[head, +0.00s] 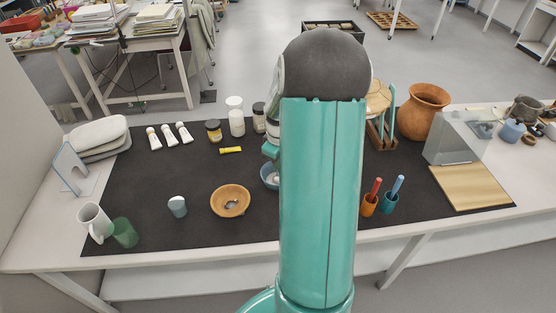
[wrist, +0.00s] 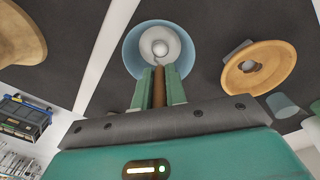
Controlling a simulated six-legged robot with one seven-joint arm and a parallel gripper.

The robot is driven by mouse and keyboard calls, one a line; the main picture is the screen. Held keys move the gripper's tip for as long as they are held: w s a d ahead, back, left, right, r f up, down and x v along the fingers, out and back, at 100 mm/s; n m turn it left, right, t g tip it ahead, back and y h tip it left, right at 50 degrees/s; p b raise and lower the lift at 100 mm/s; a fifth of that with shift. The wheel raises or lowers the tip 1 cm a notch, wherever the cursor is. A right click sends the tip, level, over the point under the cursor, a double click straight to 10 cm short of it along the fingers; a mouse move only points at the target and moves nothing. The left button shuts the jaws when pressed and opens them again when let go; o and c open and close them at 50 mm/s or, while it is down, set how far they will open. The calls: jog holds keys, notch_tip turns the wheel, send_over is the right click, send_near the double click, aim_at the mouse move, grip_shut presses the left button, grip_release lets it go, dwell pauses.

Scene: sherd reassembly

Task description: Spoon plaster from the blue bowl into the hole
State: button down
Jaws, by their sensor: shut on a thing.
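My gripper (wrist: 159,75) is shut on the brown handle of a spoon (wrist: 158,95) in the wrist view. The spoon's far end lies over or in the blue bowl (wrist: 132,48), where a pale round patch shows; I cannot tell spoon head from plaster there. In the head view the blue bowl (head: 268,180) is partly hidden behind my arm, and the fingertips are hidden. An orange-brown bowl (head: 217,202) stands left of it with a small grey patch in its middle. It also shows in the wrist view (wrist: 281,62). I cannot clearly make out the hole.
Jars and tubes (head: 186,132) line the back. Orange and blue tool cups (head: 379,203), a terracotta vase (head: 425,112) and a clear panel (head: 458,138) stand right.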

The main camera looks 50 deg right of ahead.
jog(key=shift+r, duration=0.15)
jog(key=shift+s+a+r, duration=0.1)
jog(key=shift+r, duration=2.25)
jog(key=shift+s+a+r, duration=0.1)
jog(key=shift+r, duration=2.25)
jog(key=shift+s+d, duration=0.15)
jog(key=shift+d, duration=0.05)
